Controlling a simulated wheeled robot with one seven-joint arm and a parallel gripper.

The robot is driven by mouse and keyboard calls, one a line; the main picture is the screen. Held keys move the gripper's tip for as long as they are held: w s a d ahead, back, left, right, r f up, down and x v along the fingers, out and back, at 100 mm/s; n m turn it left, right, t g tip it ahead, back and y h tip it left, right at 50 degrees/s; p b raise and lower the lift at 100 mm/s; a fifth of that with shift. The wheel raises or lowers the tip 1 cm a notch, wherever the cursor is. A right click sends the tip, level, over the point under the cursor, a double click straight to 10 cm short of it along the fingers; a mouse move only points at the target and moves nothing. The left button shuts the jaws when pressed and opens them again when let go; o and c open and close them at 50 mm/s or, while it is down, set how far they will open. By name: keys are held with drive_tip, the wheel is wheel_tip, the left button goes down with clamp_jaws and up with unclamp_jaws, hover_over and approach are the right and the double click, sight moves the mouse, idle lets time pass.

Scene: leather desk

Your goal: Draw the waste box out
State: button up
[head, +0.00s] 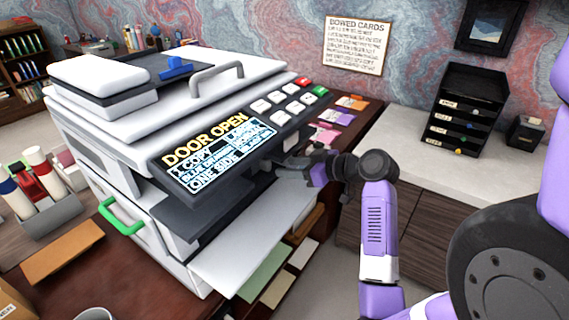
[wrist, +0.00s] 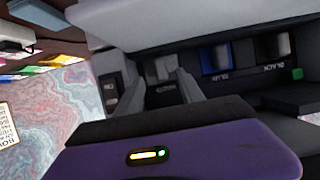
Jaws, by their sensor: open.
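My gripper (head: 300,165) is open at the right end of the copier's open front bay in the head view, its fingertips partly lost in shadow. In the wrist view its two grey fingers (wrist: 160,92) reach toward a dark unit with a small label (wrist: 166,89), which shows between them. The label is too blurred to read, so I cannot tell whether this unit is the waste box, nor whether the fingers touch it. The white and grey copier (head: 150,115) reads DOOR OPEN on its display (head: 220,150). Its front door (head: 240,240) hangs open.
Inside the bay are a blue-labelled cartridge (wrist: 215,58) and a black-labelled one (wrist: 273,47). A green handle (head: 122,218) is on the copier's left side. A black tray rack (head: 465,110) stands on the pale counter (head: 425,140), which has clear room in front.

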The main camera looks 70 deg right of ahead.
sight(270, 166)
drive_tip(key=p+x, duration=0.1)
drive_tip(key=x, duration=0.6)
drive_tip(key=shift+w, duration=0.2)
clamp_jaws()
drive_tip(key=c, duration=0.7)
unclamp_jaws()
drive_tip(key=shift+c, duration=0.2)
clamp_jaws()
drive_tip(key=shift+d, duration=0.1)
drive_tip(key=shift+s, duration=0.15)
drive_tip(key=s+a+p, duration=0.1)
drive_tip(key=s+a, duration=0.2)
drive_tip(key=s, duration=1.2)
drive_tip(key=s+a+p, duration=0.2)
drive_tip(key=s+a, duration=0.2)
drive_tip(key=s, duration=1.1)
drive_tip(key=shift+a, duration=0.15)
idle(1.1)
